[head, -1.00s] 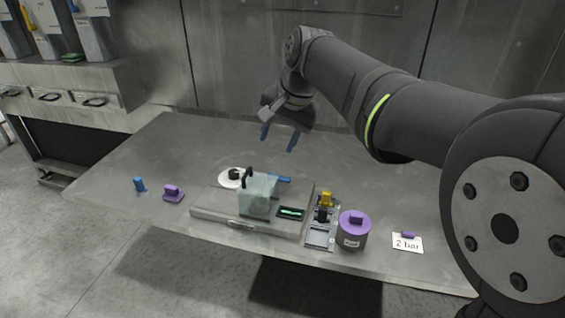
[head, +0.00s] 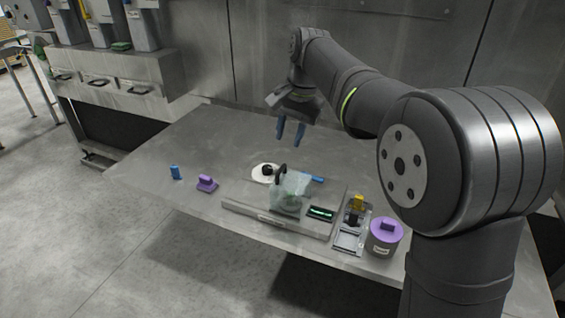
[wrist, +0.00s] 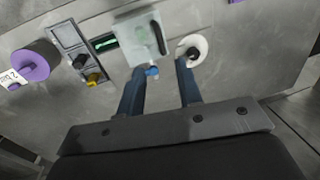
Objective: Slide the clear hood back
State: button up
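The clear hood (head: 290,188) is a pale, see-through greenish box with a dark handle (head: 280,174) on its left side. It stands on a flat grey base (head: 250,209) with a small lit green display (head: 321,213) to its right. In the wrist view the hood (wrist: 138,38) is just beyond the fingertips, its handle (wrist: 157,38) on its right side. My gripper (head: 290,142) hangs above the table behind the hood, apart from it. Its two blue fingers are spread with nothing between them, as the wrist view also shows (wrist: 160,68).
A white disc with a black knob (head: 265,172) and a blue item (head: 313,178) lie behind the hood. A purple-lidded pot (head: 386,236) and a tray with yellow and black pieces (head: 352,222) stand right. Purple (head: 207,183) and blue (head: 175,172) pieces lie left. The back left table is clear.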

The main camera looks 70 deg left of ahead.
aim_at(281, 169)
jog(key=f, duration=0.3)
jog(key=s+a+f, duration=0.1)
jog(key=f, duration=0.5)
jog(key=shift+s+a+f, duration=0.15)
jog(key=shift+s+f, duration=0.05)
jog(key=shift+f, duration=0.05)
jog(key=shift+c, duration=0.4)
grip_shut()
